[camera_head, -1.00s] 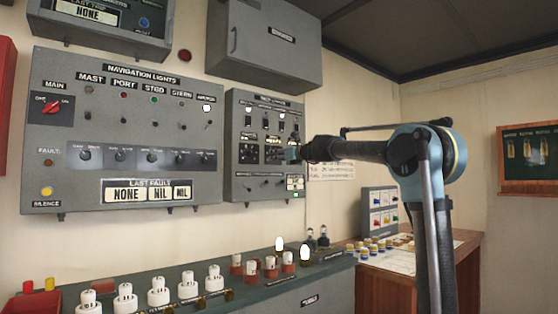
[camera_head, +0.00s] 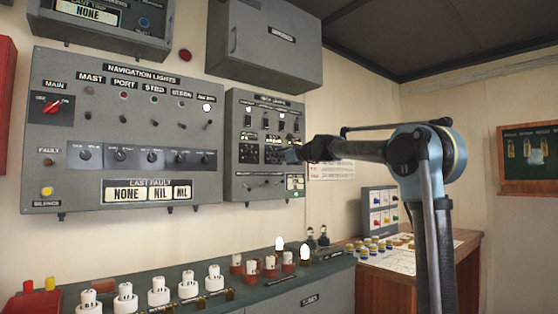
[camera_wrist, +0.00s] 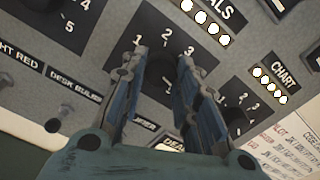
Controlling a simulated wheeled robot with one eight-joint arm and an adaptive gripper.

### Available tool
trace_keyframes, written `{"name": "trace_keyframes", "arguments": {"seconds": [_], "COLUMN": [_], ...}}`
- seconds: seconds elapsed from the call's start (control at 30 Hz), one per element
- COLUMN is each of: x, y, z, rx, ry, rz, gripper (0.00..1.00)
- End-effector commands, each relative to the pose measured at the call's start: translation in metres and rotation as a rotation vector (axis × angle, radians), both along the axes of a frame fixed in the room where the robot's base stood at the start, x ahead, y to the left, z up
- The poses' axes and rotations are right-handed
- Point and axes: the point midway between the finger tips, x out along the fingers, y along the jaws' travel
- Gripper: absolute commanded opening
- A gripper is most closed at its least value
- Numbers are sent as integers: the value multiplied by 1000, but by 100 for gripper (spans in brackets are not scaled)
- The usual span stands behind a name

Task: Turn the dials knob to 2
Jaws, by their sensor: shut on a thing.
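The dials knob (camera_wrist: 160,72) is a black knob on a dark square plate, below a label ending in "ALS" (camera_wrist: 221,9) and a row of lit white lamps. The numbers 1, 2 and 3 show around it in the wrist view. My gripper (camera_wrist: 168,62) has its two blue-grey fingers shut on the sides of the knob. Its pointer is hidden between the fingers, so the setting cannot be told. In the head view, my gripper (camera_head: 290,155) is at the right part of the smaller grey panel (camera_head: 236,180) and covers the knob.
A similar knob (camera_wrist: 234,118) under "CHART" lies close to the right finger. Another knob (camera_wrist: 42,3) is at the upper left. Toggle switches (camera_wrist: 64,111) sit left of the gripper. A grey cabinet (camera_head: 265,45) juts out above the panel.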

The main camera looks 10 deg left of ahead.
Motion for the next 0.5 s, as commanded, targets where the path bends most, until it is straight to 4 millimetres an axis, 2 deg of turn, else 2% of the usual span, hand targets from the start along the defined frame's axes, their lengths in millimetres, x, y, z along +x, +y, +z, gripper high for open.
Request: {"name": "trace_keyframes", "arguments": {"seconds": [0.5], "x": [1], "y": [-1], "z": [0], "rx": [-318], "ry": [-371], "rz": [-1], "gripper": [5]}}
